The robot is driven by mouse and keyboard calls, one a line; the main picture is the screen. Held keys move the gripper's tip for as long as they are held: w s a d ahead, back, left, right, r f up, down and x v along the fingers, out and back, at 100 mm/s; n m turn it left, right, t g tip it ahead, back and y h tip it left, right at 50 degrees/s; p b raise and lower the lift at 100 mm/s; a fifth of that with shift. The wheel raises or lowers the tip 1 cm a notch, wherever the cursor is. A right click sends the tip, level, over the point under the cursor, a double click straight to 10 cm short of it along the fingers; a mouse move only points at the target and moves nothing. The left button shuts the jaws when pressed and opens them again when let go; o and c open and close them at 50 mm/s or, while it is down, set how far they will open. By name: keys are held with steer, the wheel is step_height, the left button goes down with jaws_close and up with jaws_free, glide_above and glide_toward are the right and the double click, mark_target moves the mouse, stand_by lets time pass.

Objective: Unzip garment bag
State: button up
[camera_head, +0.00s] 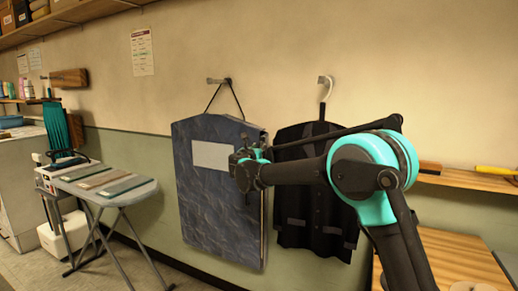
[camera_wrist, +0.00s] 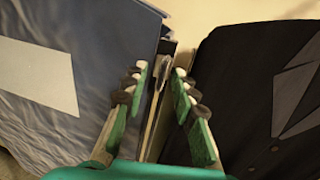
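The blue-grey garment bag (camera_head: 222,215) hangs from a wall hook by a dark cord, with a pale blank label on its front. It fills the left of the wrist view (camera_wrist: 85,75). Its right side edge shows a narrow strip with a small pale metal piece (camera_wrist: 162,76), perhaps the zip pull. My gripper (camera_wrist: 160,80) is at this edge, near the upper right of the bag, its two green-and-white fingers apart on either side of the strip. I see gaps beside the metal piece; contact is unclear. In the head view my gripper (camera_head: 245,157) partly hides the edge.
A dark jacket (camera_head: 315,215) hangs on a hanger close to the right of the bag, also in the wrist view (camera_wrist: 255,90). An ironing board (camera_head: 105,184) with flat pieces stands left. A wooden shelf (camera_head: 465,181) and table (camera_head: 460,262) are at right.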

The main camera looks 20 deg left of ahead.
steer(key=shift+w, duration=0.65)
steer(key=c, duration=0.6)
jaws_close()
steer(key=shift+a, duration=0.1)
